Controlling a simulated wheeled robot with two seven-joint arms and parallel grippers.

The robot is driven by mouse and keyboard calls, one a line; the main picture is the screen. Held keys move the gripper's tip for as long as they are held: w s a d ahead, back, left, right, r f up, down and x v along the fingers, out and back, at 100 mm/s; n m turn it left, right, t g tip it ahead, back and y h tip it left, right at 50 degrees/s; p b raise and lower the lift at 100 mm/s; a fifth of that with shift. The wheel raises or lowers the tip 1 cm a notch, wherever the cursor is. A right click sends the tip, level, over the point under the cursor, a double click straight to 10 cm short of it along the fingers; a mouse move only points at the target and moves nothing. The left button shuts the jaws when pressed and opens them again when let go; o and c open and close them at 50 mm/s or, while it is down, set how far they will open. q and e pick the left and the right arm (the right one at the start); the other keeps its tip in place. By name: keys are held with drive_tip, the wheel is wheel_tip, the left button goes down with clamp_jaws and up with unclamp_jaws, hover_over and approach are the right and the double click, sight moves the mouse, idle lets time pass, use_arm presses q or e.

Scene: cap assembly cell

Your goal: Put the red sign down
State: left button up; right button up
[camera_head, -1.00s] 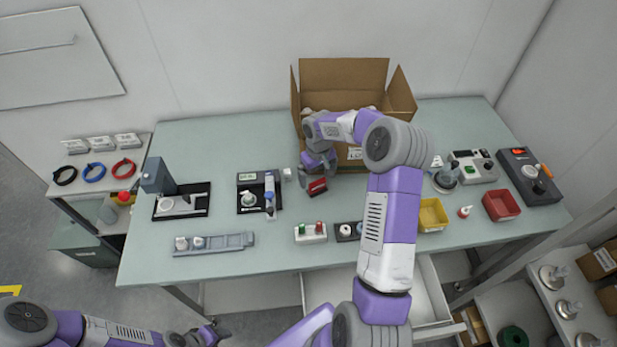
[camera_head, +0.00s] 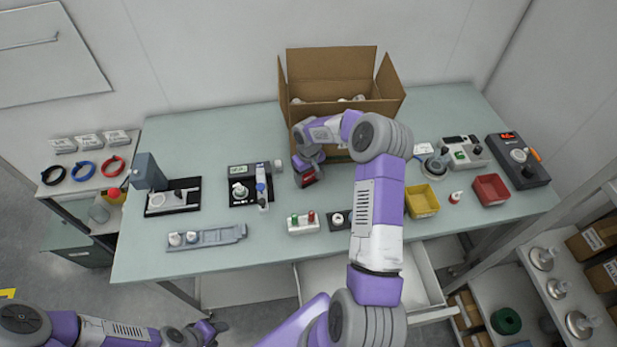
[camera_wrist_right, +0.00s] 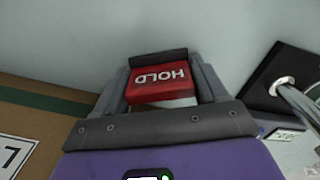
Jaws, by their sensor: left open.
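The red sign (camera_wrist_right: 160,84) with the white word HOLD lies between the two fingers of my right gripper (camera_wrist_right: 158,78), which is shut on it. The lettering is upside down in the wrist view. My left gripper (camera_head: 208,330) is open and empty, low at the picture's bottom, in front of the table.
The open cardboard box (camera_head: 331,85) stands just behind the right gripper. A black tray with a device (camera_head: 251,185) is to its left, and a white block with green and red pieces (camera_head: 303,223) in front. A yellow bin (camera_head: 422,201) and red bin (camera_head: 491,190) stand to the right.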

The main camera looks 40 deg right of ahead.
drive_tip(key=c, duration=0.5)
drive_tip(key=shift+s+a+r, duration=0.1)
drive_tip(key=shift+r, duration=0.3)
wheel_tip(320, 180, up, 11)
drive_tip(key=s+a, duration=0.3)
drive_tip(key=s, duration=0.2)
drive_tip(key=s+a+b, duration=0.1)
drive_tip(key=s+a, duration=0.2)
drive_tip(key=s, duration=0.3)
drive_tip(key=s+a, duration=0.3)
drive_tip(key=s, duration=0.3)
drive_tip(key=shift+s+a+f+b, duration=0.15)
drive_tip(key=shift+a+b, duration=0.1)
drive_tip(key=shift+b, duration=0.05)
